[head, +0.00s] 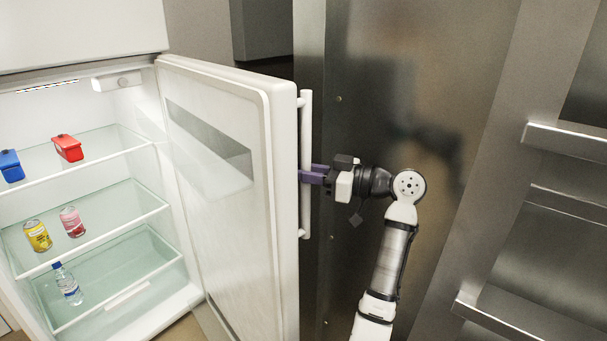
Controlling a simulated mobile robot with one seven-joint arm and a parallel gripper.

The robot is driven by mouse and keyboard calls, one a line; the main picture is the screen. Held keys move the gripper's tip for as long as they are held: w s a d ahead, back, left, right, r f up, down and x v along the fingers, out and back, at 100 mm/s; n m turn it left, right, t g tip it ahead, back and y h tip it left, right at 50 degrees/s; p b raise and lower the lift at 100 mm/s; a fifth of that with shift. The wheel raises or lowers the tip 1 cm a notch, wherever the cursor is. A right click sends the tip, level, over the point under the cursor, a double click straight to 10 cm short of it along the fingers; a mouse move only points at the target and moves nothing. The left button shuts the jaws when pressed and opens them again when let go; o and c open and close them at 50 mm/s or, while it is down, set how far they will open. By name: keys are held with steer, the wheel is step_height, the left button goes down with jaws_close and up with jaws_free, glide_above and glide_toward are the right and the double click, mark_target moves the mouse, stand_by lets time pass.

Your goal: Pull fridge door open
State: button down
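The fridge door (225,170) stands wide open, swung out to the right of the white fridge, with its inner side facing me. Its white vertical bar handle (306,120) is on the door's outer edge. My gripper (312,176) is at the middle of the handle, its purple fingers pointing left around or against the bar. The fingertips are small and partly hidden at the handle, so I cannot tell whether they are closed on it. The fridge interior (70,110) is open to view.
Inside the fridge are a blue box (11,166), a red box (68,148), a yellow can (38,235), a pink can (72,221) and a water bottle (67,284) on glass shelves. A dark metal panel (440,70) stands close behind my arm. Metal handles (565,141) are at right.

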stand_by(0.3)
steer(key=c, duration=1.3)
jaws_free()
steer(key=shift+c, duration=0.2)
